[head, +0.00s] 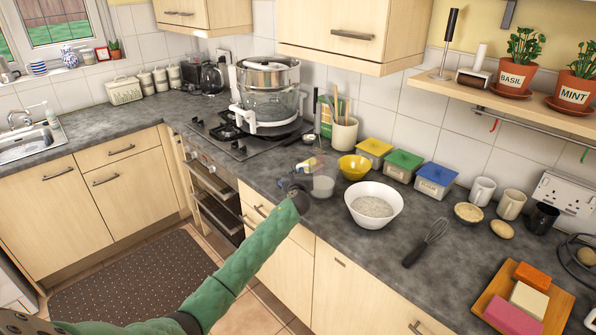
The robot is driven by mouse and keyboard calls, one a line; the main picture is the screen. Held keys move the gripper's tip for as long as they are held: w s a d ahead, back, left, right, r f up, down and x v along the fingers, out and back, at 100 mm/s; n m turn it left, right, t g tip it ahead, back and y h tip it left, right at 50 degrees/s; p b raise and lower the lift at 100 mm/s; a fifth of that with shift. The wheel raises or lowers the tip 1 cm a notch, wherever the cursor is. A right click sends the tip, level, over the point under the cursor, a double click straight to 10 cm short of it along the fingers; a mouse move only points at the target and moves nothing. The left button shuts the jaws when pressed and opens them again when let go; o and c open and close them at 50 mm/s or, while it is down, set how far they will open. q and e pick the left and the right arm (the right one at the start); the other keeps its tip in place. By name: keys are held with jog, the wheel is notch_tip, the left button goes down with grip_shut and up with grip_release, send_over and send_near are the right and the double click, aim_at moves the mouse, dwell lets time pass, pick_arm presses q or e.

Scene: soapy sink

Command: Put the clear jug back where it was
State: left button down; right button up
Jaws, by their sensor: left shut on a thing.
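The clear jug (323,187) is a small, see-through vessel on or just above the grey worktop, left of the white bowl. My left gripper (309,170) reaches it from the front left at the end of my green arm. It is shut on the jug, though the fingers are small and partly lost against the clear wall. I cannot tell whether the jug's base touches the worktop. My right gripper is not in view.
A yellow bowl (354,167) and a white bowl (374,205) stand close on the right. A utensil pot (344,135) stands behind. The hob (225,140) with a large steamer (265,98) is back left. A whisk (427,241) lies right; worktop before it is clear.

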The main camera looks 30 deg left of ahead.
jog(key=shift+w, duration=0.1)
pick_arm(q)
jog(key=c, duration=1.4)
grip_release()
jog(key=shift+c, duration=0.2)
jog(key=shift+o, duration=0.2)
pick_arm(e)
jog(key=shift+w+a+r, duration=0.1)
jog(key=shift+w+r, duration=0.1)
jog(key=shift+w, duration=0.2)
